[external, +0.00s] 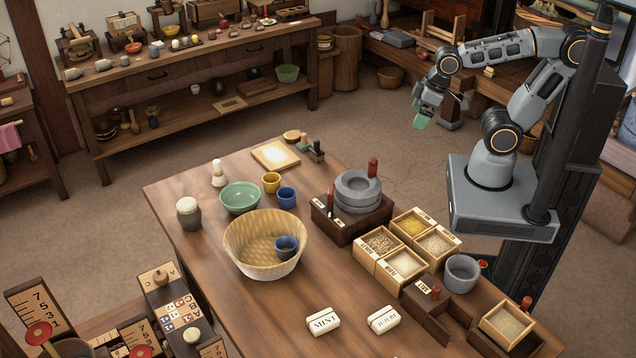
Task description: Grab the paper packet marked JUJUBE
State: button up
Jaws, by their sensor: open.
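The paper packet marked JUJUBE (383,320) is a small white packet with dark lettering. It lies on the near part of the wooden table (220,262), apart from its neighbours. A similar white packet marked MINT (323,321) lies to its left. My gripper (436,121) hangs in the air at the upper right, beyond the table's far right side and well away from both packets. It is open, with one green fingertip and one grey one showing, and nothing shows between them.
A wicker basket (238,262) holding a blue cup stands left of the packets. A divided box of grains (373,263), a grey stone mortar (462,272) and dark wooden trays (437,302) lie behind and right of JUJUBE. A stone quern (356,192) stands farther back. Bare tabletop surrounds the packets.

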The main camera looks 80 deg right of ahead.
jog(key=shift+w+a, duration=0.1)
jog(key=w+a+f+m+g+y+b, duration=0.4)
jog(key=w+a+b, duration=0.2)
jog(key=w+a, duration=0.5)
jog(key=m+g+y+b, duration=0.5)
jog(key=g+y+b, duration=0.1)
jog(key=g+b, duration=0.15)
send_near(384, 316)
jog(key=shift+s+a+f+g, duration=0.35)
jog(key=shift+a+f, duration=0.15)
jog(key=shift+a, duration=0.1)
jog(key=shift+s+a+f+g, duration=0.3)
jog(key=shift+a+f, duration=0.2)
jog(key=shift+a, duration=0.1)
jog(key=shift+x, duration=3.05)
jog(key=shift+c, duration=0.4)
jog(key=shift+r, duration=0.1)
jog(key=c, duration=0.8)
